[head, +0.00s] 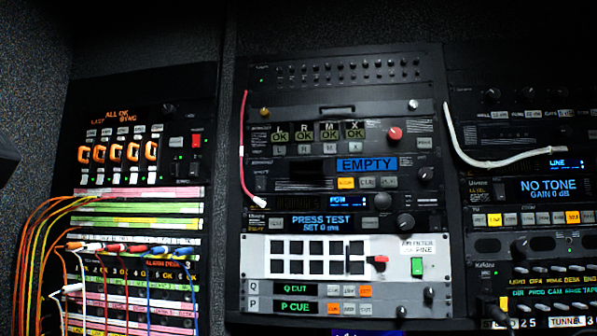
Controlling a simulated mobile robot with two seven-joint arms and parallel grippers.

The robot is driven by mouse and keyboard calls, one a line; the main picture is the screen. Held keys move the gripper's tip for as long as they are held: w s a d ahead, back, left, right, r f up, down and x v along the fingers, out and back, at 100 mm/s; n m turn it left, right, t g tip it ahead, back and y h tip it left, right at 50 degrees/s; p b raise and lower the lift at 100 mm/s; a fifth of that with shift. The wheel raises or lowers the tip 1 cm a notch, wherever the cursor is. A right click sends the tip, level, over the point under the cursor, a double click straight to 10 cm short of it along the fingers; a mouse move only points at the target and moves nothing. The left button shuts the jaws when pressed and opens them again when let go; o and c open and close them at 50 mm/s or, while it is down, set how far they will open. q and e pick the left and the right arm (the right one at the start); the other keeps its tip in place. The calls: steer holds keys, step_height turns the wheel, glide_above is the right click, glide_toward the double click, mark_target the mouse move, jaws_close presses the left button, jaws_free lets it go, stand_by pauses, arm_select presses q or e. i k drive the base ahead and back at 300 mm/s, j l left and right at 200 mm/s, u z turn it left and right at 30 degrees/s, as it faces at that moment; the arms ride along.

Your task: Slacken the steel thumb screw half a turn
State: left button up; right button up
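A small pale, silvery round screw head (412,105), which looks like the steel thumb screw, sits at the right end of a dark panel (340,112) high in the middle rack. A brass-coloured screw head (264,112) sits at the left end of the same panel. The screw's turned angle is too small to tell.
A red cable (242,150) hangs down the middle rack's left side. A white cable (480,162) loops across the right rack. A red knob (394,134) sits just below the screw. Many patch cords (40,235) hang at the left rack.

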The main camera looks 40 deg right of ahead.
mark_target(413, 104)
steer(key=z, duration=1.3)
